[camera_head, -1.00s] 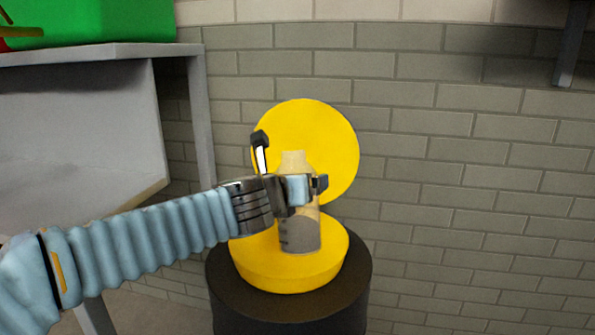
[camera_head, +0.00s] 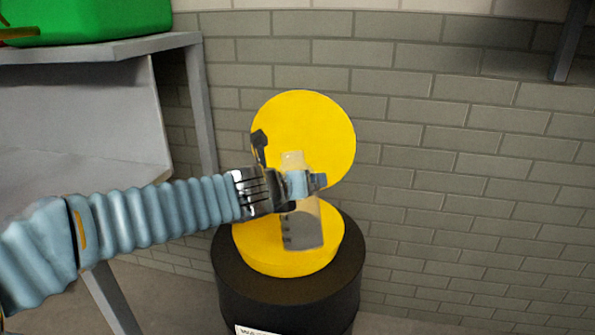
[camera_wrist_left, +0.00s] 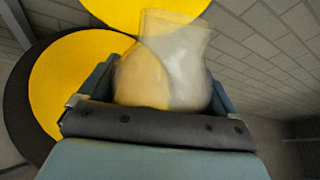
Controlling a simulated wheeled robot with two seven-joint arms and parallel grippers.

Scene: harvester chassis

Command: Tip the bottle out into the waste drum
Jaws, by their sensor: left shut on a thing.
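The bottle (camera_head: 303,225) is translucent with dark grey contents in its lower part. My left gripper (camera_head: 300,184) is shut on it around its upper body and holds it nearly upright. The bottle also shows between the fingers in the left wrist view (camera_wrist_left: 165,75). The waste drum (camera_head: 290,290) is black with a yellow top (camera_head: 262,245). Its round yellow lid (camera_head: 300,115) stands raised behind. In the head view the bottle is in front of the yellow top; the exact gap cannot be told. My right gripper is not in view.
A grey bench (camera_head: 100,52) stands at the left with a green bin (camera_head: 90,18) on it. A grey brick wall (camera_head: 460,180) is close behind the drum. The space right of the drum is clear. A dark post (camera_head: 570,45) hangs at the upper right.

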